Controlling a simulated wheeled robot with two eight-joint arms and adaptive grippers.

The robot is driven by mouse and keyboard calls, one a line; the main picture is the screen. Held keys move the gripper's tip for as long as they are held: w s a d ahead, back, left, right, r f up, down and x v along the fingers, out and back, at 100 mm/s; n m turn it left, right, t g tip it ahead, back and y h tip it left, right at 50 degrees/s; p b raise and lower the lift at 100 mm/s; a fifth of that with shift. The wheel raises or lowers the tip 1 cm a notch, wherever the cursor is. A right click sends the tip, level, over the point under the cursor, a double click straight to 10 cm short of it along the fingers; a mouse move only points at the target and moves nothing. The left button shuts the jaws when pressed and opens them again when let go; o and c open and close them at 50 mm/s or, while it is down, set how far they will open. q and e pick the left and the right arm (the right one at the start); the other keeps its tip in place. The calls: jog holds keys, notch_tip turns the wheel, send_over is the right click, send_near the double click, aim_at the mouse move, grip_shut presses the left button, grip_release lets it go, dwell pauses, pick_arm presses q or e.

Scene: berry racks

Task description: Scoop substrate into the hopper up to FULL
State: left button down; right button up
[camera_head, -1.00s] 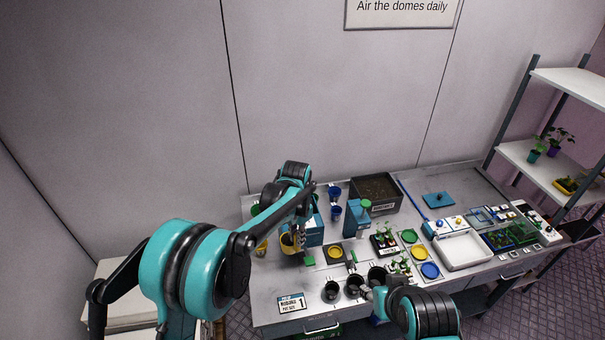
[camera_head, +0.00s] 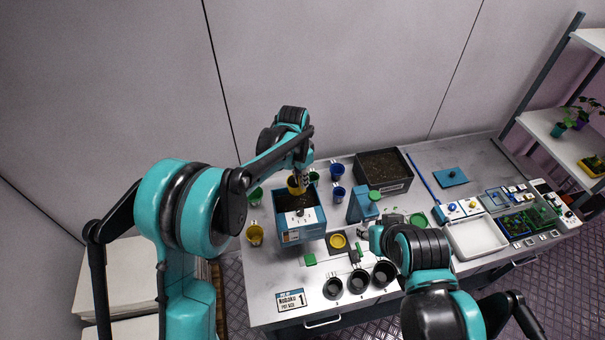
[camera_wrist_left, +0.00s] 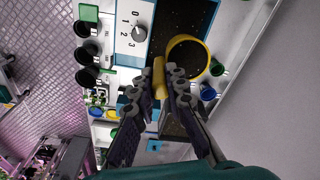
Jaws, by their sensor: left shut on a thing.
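The blue hopper (camera_head: 303,235) stands at the left of the table, with dark substrate inside and a white dial panel on its front. The dial panel (camera_wrist_left: 134,30) also shows in the left wrist view. My left gripper (camera_head: 301,178) is shut on the handle of a yellow scoop (camera_head: 294,188), held over the hopper's back part. The substrate bin (camera_head: 398,187) is at the back. My right gripper (camera_head: 374,236) is over the table's middle, its fingers unclear.
Several black pots (camera_head: 357,281) line the front edge. A white tray (camera_head: 475,238) lies right.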

pick_arm(q)
jog(key=s+a+f+t+h+b, duration=0.1)
jog(key=f+t+h+b, duration=0.1)
jog(key=h+b, duration=0.2)
jog(key=s+a+f+t+h+b, duration=0.1)
jog(key=a+f+t+h+b, duration=0.1)
jog(key=b, duration=0.7)
jog(key=s+a+f+t+h+b, duration=0.2)
jog(key=f+t+h+b, duration=0.2)
jog(key=b, duration=0.3)
jog(key=shift+a+f+h+b, duration=0.15)
jog(key=shift+h+b, duration=0.15)
jog(key=shift+h, duration=0.5)
jog(key=shift+t+b, duration=0.3)
jog(key=shift+b, duration=0.15)
jog(key=shift+h, duration=0.3)
